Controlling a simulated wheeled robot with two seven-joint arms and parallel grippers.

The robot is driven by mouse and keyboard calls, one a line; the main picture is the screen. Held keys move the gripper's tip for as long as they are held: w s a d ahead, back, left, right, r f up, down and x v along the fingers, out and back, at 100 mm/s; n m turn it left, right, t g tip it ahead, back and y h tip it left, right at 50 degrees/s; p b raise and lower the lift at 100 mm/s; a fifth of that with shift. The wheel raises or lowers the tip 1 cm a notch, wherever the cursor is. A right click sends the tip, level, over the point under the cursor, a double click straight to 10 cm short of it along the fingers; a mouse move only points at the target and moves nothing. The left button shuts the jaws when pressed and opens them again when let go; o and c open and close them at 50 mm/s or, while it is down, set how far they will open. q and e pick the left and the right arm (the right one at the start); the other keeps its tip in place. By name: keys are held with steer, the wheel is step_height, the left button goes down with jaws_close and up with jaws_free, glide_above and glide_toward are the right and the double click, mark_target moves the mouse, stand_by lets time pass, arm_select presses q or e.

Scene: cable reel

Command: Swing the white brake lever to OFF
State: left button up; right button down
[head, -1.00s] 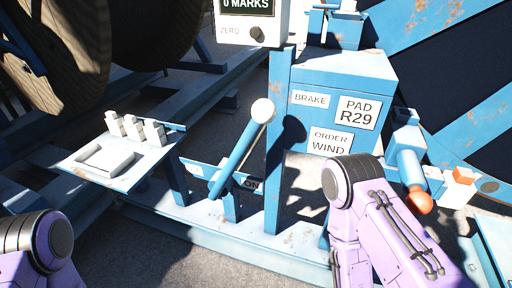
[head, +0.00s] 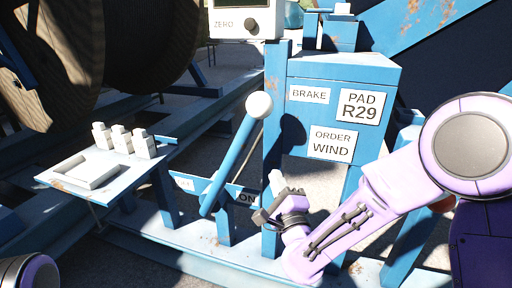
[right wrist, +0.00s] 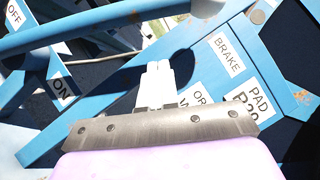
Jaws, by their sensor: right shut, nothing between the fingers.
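The brake lever (head: 232,160) is a blue bar with a white ball knob (head: 259,105) at its upper end, tilted up to the right. Its lower part crosses a blue strip, with the ON label (head: 246,198) to its right and a partly readable label to its left. In the right wrist view the bar (right wrist: 100,27) crosses the top, near the OFF label (right wrist: 14,14) and the ON label (right wrist: 62,90). My right gripper (head: 275,180) is shut and empty, right of the lever, below the knob and apart from it. My left gripper is out of view.
A blue post and box with BRAKE (head: 309,94), PAD R29 (head: 361,106) and ORDER WIND (head: 331,143) signs stand behind my right gripper. A counter box (head: 246,20) is above the lever. A shelf with white blocks (head: 88,170) is at the left.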

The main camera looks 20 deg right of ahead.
steer(key=a+r+p+x, duration=0.1)
steer(key=a+p+x, duration=0.1)
steer(key=x, duration=1)
steer(key=shift+w+a+p, duration=0.2)
steer(key=shift+a+p, duration=0.05)
steer(key=shift+p, duration=0.25)
steer(key=shift+r, duration=0.1)
